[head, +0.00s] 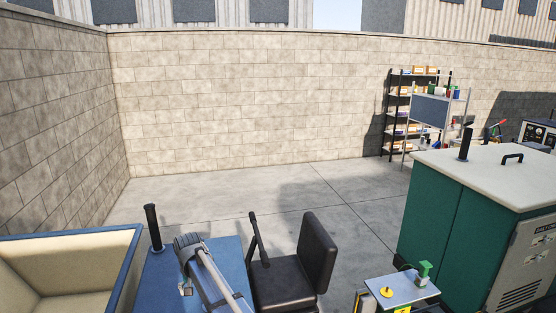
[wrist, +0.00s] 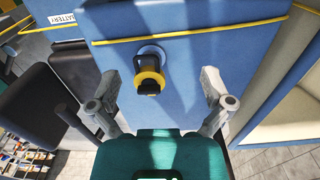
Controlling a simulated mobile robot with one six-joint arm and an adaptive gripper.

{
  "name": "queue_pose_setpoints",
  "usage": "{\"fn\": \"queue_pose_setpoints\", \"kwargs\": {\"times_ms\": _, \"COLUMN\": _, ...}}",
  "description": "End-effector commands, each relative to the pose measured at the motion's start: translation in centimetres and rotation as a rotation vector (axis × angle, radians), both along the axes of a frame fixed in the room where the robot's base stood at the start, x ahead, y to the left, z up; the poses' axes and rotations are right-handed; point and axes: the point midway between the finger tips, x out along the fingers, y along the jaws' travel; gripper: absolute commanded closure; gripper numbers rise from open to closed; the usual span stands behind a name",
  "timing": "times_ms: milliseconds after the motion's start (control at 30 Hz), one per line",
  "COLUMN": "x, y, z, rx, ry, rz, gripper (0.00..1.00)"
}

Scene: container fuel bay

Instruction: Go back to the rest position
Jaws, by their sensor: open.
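My gripper (wrist: 159,82) is open in the wrist view, one finger at each side. Nothing shows held between the fingers. A black and yellow round knob (wrist: 150,76) on a blue panel (wrist: 205,50) appears between them, with no visible contact; the distance to it is hard to judge. A teal surface (wrist: 150,150) fills the bottom of the wrist view. In the head view my arm reaches in from the bottom over a blue surface, and its fingers cannot be made out.
A black seat (head: 318,250) stands right of my arm. A small table (head: 415,291) holds a green item. A green cabinet (head: 430,220) stands at right, shelves (head: 392,115) behind it. A blue-rimmed bin (head: 125,230) is at left. The concrete floor (head: 240,195) ahead is clear.

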Motion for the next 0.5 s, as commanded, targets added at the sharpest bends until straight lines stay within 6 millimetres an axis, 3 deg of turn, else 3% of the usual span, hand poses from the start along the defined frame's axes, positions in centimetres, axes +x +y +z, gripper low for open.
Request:
{"fn": "queue_pose_setpoints", "kwargs": {"times_ms": 267, "x": -1.2, "y": -0.1, "z": -0.1, "rx": 0.0, "ry": 0.001, "rz": -0.001, "gripper": 0.0}}
{"fn": "queue_pose_setpoints", "kwargs": {"times_ms": 500, "x": -1.1, "y": -3.0, "z": -0.8, "rx": 0.0, "ry": 0.003, "rz": -0.014, "gripper": 0.0}}
